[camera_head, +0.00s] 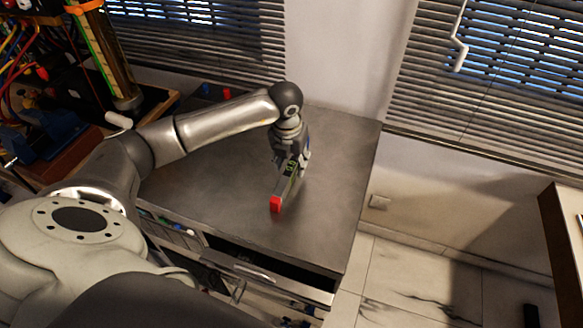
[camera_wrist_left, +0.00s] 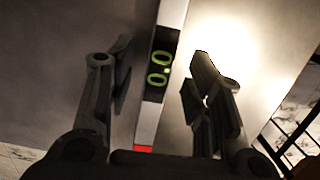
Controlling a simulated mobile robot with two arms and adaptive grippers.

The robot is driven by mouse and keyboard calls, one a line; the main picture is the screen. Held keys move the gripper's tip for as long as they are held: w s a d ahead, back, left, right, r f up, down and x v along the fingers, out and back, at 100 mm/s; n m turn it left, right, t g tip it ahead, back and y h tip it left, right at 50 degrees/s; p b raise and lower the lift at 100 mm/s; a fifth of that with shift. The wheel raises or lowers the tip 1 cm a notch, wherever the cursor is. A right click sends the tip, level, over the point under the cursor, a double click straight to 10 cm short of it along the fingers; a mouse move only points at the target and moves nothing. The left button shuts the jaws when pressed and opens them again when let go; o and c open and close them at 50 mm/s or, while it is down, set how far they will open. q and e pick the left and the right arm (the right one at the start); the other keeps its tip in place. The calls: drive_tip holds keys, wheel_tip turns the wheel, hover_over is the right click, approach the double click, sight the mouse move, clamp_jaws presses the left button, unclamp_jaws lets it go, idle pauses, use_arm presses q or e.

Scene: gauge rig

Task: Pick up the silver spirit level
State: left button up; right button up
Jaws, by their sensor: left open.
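The silver spirit level (camera_head: 282,187) lies on the grey table top, partly hidden under my left gripper (camera_head: 293,160). Its near end has a red cap, and a dark display with green digits shows on it. In the left wrist view the level (camera_wrist_left: 172,14) runs between the two fingers of my left gripper (camera_wrist_left: 161,58), with its display reading 0.0. The fingers are open, one on each side of the level, with gaps visible on both sides. My right gripper is in neither view.
The grey table (camera_head: 225,210) is mostly bare around the level. An open drawer (camera_head: 262,272) juts out at its front. A rig with cables and a tall gauge column (camera_head: 108,60) stands at the back left. A wall and blinds (camera_head: 200,35) lie behind.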

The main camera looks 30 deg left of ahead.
use_arm(q)
wheel_tip(320, 180, down, 2)
drive_tip(key=shift+w+f, duration=0.1)
drive_tip(key=shift+a+f, duration=0.1)
drive_tip(key=shift+f, duration=0.1)
drive_tip(key=shift+w, duration=0.1)
drive_tip(key=c, duration=0.4)
clamp_jaws()
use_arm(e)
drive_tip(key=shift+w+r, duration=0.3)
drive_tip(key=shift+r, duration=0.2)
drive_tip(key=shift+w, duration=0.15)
